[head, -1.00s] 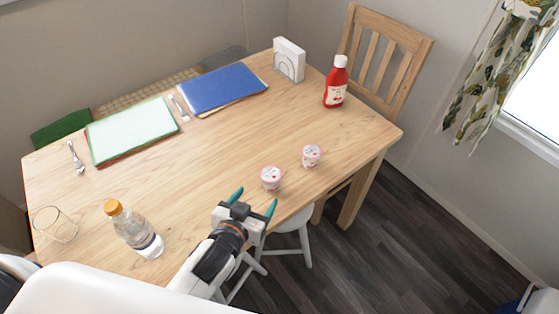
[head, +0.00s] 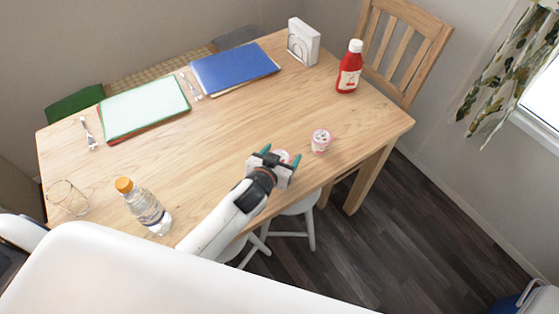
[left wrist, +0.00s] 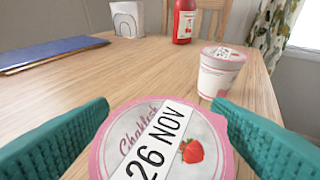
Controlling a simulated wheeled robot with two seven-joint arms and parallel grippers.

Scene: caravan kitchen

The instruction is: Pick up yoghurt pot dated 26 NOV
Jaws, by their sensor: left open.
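In the left wrist view a yoghurt pot (left wrist: 150,150) with a pink rim and a strawberry on its lid reads "26 NOV". It stands between the two teal fingers of my open left gripper (left wrist: 160,140). In the head view my left gripper (head: 279,158) covers most of this pot (head: 283,155) near the table's front edge. A second yoghurt pot (head: 320,140) stands upright to its right and also shows in the left wrist view (left wrist: 219,72); I cannot read its date. My right gripper is not in view.
A red sauce bottle (head: 349,68) and a napkin holder (head: 303,42) stand farther back. A clear bottle (head: 143,205) and a glass (head: 68,198) stand at the left, with place mats (head: 145,106) behind.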

